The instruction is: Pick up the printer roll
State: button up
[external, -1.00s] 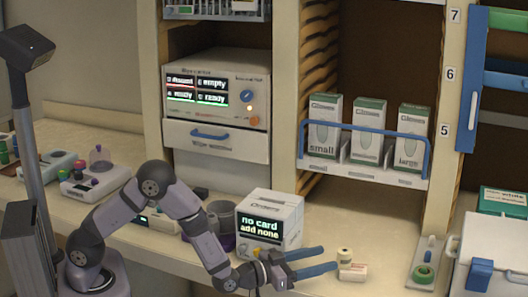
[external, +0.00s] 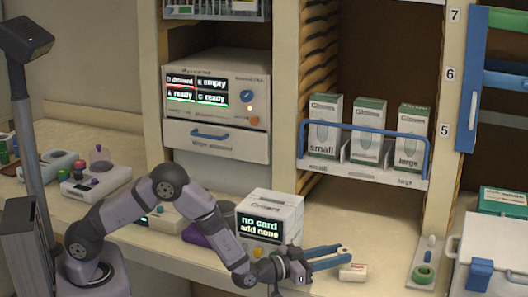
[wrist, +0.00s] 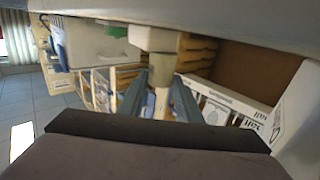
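The printer roll (external: 344,251) looks like the small cream cylinder at the fingertips of my gripper (external: 346,254). In the external view the blue fingers hide most of it. A small cream box with red print (external: 353,272) lies on the counter just below the fingertips in the picture. In the wrist view my gripper (wrist: 162,85) has one finger on each side of a pale piece at the tips. A gap shows between the fingers, and I cannot tell whether they press on the roll.
A white box with a "no card add none" display (external: 268,222) stands behind my wrist. Glove boxes (external: 367,130) sit in a blue-railed rack above the counter. A tray with a green tape roll (external: 424,274) and a white case (external: 497,245) are to the right.

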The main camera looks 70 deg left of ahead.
jog(key=c, duration=0.5)
jog(key=shift+o, duration=0.2)
jog(key=shift+r, duration=0.15)
notch_tip(320, 180, up, 18)
jog(key=b, duration=0.7)
send_over(347, 273)
notch_tip(347, 273, down, 8)
